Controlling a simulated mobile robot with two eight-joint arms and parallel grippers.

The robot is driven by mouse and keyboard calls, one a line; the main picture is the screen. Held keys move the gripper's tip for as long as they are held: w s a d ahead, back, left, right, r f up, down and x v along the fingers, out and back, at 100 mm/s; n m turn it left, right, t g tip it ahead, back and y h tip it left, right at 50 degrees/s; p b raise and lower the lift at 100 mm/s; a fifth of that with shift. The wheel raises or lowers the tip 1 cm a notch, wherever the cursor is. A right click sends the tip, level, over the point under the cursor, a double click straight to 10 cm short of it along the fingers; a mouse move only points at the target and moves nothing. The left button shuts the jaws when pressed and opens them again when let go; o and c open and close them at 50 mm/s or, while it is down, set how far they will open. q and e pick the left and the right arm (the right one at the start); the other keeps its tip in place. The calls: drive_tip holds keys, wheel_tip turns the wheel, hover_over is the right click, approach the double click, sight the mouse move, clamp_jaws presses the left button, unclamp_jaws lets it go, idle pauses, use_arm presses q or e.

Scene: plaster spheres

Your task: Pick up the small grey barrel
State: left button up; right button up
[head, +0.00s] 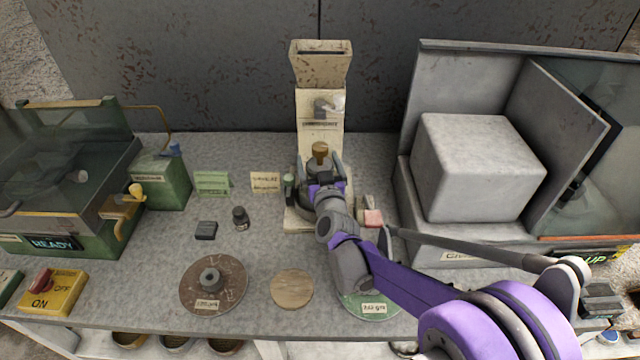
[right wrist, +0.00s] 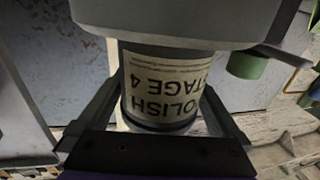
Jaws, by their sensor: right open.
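A grey barrel-like canister with a brass knob (head: 319,150) above it stands at the foot of the cream dispenser. In the right wrist view it is a dark cylinder with a white label reading "POLISH STAGE 4" (right wrist: 165,85), partly covered by a grey body above it. My right gripper (head: 319,172) reaches it from the front; its open fingers lie on either side of the canister, also in the right wrist view (right wrist: 160,98). I cannot tell whether either finger touches it. My left gripper is not in view.
The cream dispenser (head: 321,70) rises directly behind. A small dark cylinder (head: 241,218) and a dark block (head: 206,231) stand left of it. A large pale cube (head: 478,165) sits in the cabinet at right. Round discs, one brown (head: 232,270), lie along the front.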

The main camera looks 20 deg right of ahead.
drive_tip(key=shift+w, duration=0.25)
clamp_jaws()
idle(0.3)
